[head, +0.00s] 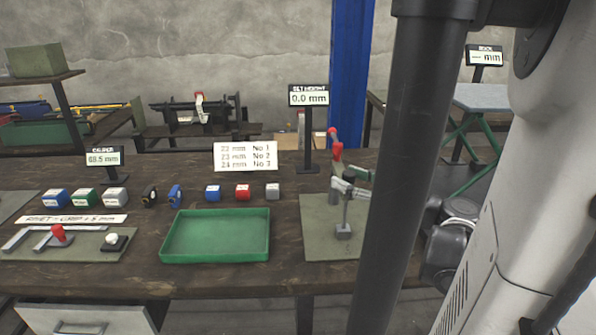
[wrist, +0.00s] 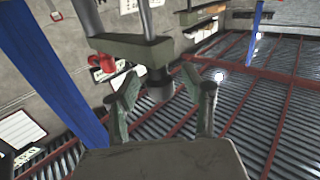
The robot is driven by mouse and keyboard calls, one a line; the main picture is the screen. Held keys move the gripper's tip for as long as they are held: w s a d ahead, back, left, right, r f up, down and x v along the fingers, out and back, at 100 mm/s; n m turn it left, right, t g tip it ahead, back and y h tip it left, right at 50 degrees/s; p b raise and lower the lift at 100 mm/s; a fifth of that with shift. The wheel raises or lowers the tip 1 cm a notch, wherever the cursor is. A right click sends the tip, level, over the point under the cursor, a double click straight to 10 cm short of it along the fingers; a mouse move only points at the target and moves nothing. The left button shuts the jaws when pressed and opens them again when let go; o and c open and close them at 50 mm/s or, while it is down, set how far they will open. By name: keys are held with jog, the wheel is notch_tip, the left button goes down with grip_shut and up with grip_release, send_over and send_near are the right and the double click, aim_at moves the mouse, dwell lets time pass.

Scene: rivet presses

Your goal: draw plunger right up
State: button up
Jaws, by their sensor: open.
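The hand press with a red handle (head: 336,149) stands on a grey-green mat (head: 318,230) at the right of the bench. My gripper (head: 358,181) is at the press's upper part, partly hidden by my arm. In the wrist view my gripper (wrist: 163,98) is open. Its two fingers stand either side of a dark round part (wrist: 159,84), seemingly the press's plunger. I cannot tell if they touch it. A red part (wrist: 101,62) shows left of the fingers.
A display reading 0.0 mm (head: 308,98) stands behind the press. A caliper display (head: 104,157) stands further left. A blue column (head: 351,70) rises behind.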

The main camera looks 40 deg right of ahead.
jog(key=shift+w, duration=0.1)
jog(key=shift+c, duration=0.5)
grip_shut()
notch_tip(320, 180, up, 6)
jog(key=p, duration=0.5)
jog(key=shift+r, duration=0.45)
